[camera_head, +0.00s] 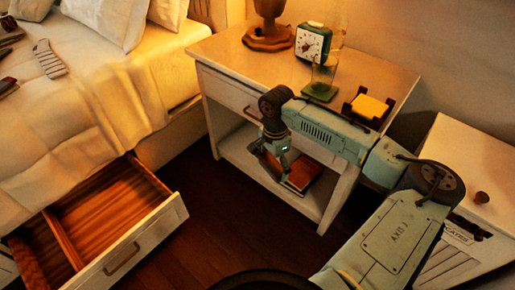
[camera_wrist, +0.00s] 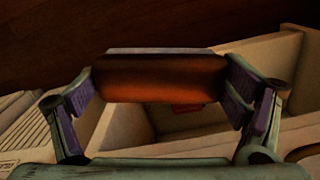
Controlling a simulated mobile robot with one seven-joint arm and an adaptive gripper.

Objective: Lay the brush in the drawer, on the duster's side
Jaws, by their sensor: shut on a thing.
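My gripper (camera_wrist: 160,85) is shut on a smooth reddish-brown piece with a pale edge behind it, which looks like the wooden brush (camera_wrist: 160,75). It spans the gap between the two fingers in the wrist view. In the head view my gripper (camera_head: 272,158) hangs in front of the nightstand, near its open lower shelf; the held brush is hard to make out there. The open drawer (camera_head: 150,232) juts from under the bed at lower left, right of and apart from which my gripper hangs. A wooden divider (camera_head: 63,240) splits it. I cannot make out a duster in it.
The nightstand (camera_head: 225,48) carries a lamp (camera_head: 268,38), a clock (camera_head: 312,42), a glass (camera_head: 323,75) and a yellow block (camera_head: 369,106) in a dark holder. A reddish-brown item (camera_head: 303,175) lies on its shelf. A striped item (camera_head: 50,58) lies on the bed (camera_head: 120,85). A white cabinet (camera_head: 465,165) stands right.

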